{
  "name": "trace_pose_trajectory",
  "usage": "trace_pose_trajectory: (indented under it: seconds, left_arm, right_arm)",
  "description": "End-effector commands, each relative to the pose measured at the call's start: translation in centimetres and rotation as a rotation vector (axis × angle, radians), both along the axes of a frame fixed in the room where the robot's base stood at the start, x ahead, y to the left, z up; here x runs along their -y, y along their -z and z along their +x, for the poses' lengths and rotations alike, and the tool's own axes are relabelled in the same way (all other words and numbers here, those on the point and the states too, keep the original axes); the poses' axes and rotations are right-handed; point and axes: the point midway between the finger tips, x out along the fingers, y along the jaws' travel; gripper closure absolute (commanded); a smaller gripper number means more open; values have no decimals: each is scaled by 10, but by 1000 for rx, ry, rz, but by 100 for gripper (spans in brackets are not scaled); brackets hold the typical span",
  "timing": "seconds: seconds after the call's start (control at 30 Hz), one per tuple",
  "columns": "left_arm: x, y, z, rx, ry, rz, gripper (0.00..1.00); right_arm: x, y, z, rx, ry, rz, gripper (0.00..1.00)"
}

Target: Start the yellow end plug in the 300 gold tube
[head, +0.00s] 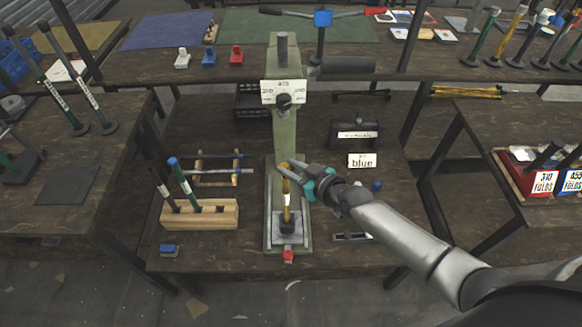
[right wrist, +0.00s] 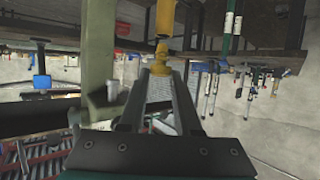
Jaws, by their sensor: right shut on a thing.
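The gold tube (head: 286,190) stands upright in a dark holder on the base of the green press (head: 283,140). It has a white label band; I cannot read its number. My right gripper (head: 284,166) reaches in from the right and is shut on the yellow end plug (head: 283,164) at the tube's top. In the right wrist view the yellow plug (right wrist: 161,60) sits between the fingertips, in line with the gold tube (right wrist: 165,17). The two look touching or very close; whether the plug has entered the tube I cannot tell. My left gripper is out of view.
A wooden rack (head: 222,214) with dark and blue-topped tubes stands left of the press. A card reading "blue" (head: 362,160) and a small blue piece (head: 376,185) are to the right.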

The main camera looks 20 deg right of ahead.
Motion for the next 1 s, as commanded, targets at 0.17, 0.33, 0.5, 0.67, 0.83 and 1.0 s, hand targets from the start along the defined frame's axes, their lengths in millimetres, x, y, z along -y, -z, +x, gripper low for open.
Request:
trace_pose_trajectory:
  seconds: [0.17, 0.33, 0.5, 0.67, 0.83, 1.0]
  left_arm:
    - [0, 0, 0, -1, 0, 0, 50]
    - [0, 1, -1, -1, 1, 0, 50]
    - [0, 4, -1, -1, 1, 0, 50]
    - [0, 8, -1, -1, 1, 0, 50]
    - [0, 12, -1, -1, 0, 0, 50]
    - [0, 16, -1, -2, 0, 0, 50]
  right_arm:
    - [0, 0, 0, 0, 0, -1, 100]
    - [0, 0, 0, 0, 0, -1, 100]
    - [0, 4, 0, 0, 0, -1, 100]
    - [0, 8, 0, 0, 0, -1, 100]
    - [0, 13, 0, 0, 0, -1, 100]
    - [0, 17, 0, 0, 0, -1, 100]
